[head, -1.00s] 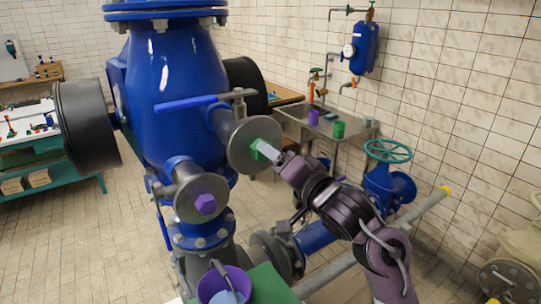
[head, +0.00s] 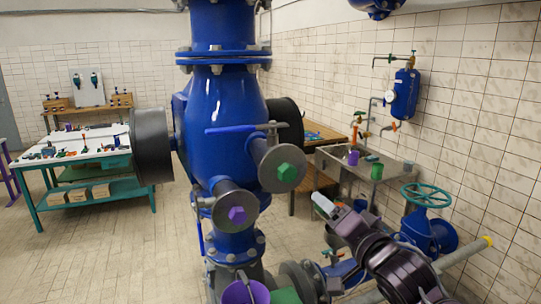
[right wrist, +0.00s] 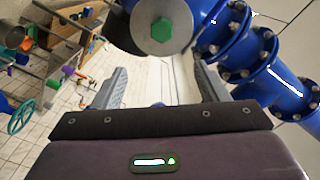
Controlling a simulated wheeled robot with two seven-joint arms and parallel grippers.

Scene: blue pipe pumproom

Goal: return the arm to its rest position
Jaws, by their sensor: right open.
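My right gripper (head: 322,204) is in the lower right of the head view, its arm coming in from the bottom right. In the right wrist view its two grey fingers (right wrist: 155,90) stand wide apart with nothing between them. The green hex plug (head: 287,172) sits in the centre of a grey flange on the blue pipe body, up and left of the gripper and apart from it. The plug also shows in the right wrist view (right wrist: 161,29), beyond the fingers. A purple hex plug (head: 237,214) sits in a lower flange. My left gripper is not in view.
The big blue pipe body (head: 225,115) stands close in front. A blue pipe with a teal handwheel (head: 426,195) lies to the right of my arm. A purple bucket (head: 246,291) is at the bottom. A sink (head: 345,164) and a teal workbench (head: 90,170) stand farther back.

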